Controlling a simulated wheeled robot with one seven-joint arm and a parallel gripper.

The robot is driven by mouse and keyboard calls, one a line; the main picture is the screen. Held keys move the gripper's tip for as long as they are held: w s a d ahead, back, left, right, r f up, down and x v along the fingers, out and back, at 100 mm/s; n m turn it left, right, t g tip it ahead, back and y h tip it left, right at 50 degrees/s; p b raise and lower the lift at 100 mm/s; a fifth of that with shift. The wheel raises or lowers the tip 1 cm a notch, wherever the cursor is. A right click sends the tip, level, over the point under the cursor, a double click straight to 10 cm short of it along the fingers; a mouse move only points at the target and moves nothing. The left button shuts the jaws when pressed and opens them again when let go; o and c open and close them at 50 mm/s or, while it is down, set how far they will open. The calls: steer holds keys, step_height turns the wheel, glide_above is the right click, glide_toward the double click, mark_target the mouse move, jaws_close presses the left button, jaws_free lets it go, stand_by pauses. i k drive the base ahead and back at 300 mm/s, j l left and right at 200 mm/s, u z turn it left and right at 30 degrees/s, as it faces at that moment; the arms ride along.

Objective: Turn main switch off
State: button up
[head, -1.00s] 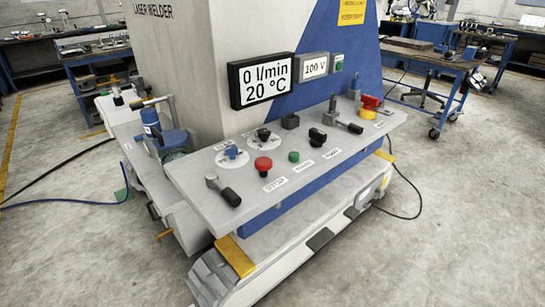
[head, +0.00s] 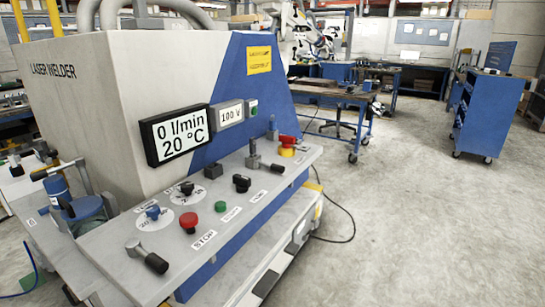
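The laser welder (head: 110,110) stands at the left with a sloping grey control panel (head: 215,240). A red handle on a yellow base (head: 287,146), which looks like the main switch, sits at the panel's far right end. Its label is too small to read. The large display (head: 178,134) reads 0 l/min and 20 °C, and the smaller display (head: 229,114) reads 100 V. A small green indicator (head: 252,108) is beside it. My gripper is not in view.
The panel also carries a red stop button (head: 189,221), a green button (head: 220,206), a black rotary knob (head: 242,183) and black-handled levers. A blue tool cabinet (head: 489,112) stands at the right. The floor (head: 430,230) right of the welder is clear, apart from a black cable.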

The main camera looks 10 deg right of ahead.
mark_target(288, 141)
steer(key=i+l, duration=0.3)
steer(key=i, duration=0.15)
steer(key=i+l, duration=0.3)
steer(key=i, duration=0.2)
steer(key=i+l, duration=0.65)
steer(key=i, duration=0.3)
steer(key=i+j, duration=0.25)
steer(key=j, duration=0.1)
